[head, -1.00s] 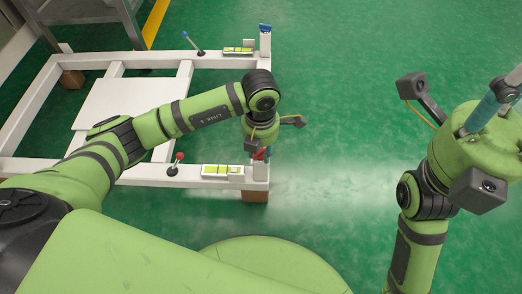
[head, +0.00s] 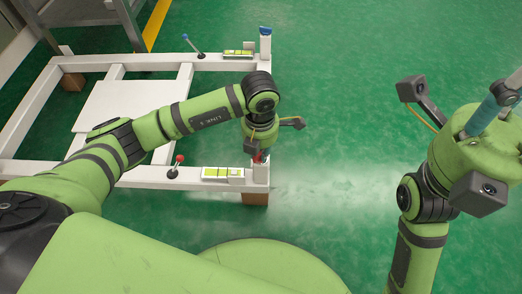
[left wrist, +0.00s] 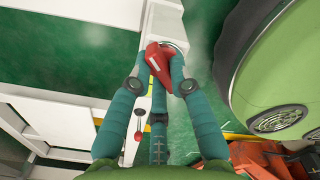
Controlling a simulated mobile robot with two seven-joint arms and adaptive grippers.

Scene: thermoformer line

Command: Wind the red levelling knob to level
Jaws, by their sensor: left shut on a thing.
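The red levelling knob (head: 258,158) is at the near right corner of the white frame (head: 130,179). It also shows in the left wrist view (left wrist: 156,60) as a red handle at the end of a white beam. My left gripper (left wrist: 160,82) is shut on the red knob, with its teal fingers on both sides of it. In the head view my left gripper (head: 259,152) points down and partly hides the knob. A yellow-green level vial (head: 216,173) lies on the near rail beside the knob; I cannot read its bubble. My right gripper (head: 503,92) is at the right edge, largely cut off.
A red-balled lever (head: 177,164) stands on the near rail. The far rail has a blue-tipped lever (head: 193,43), another level vial (head: 238,52) and a blue knob (head: 265,31). A wooden block (head: 255,198) is under the near corner. Green floor right of the frame is clear.

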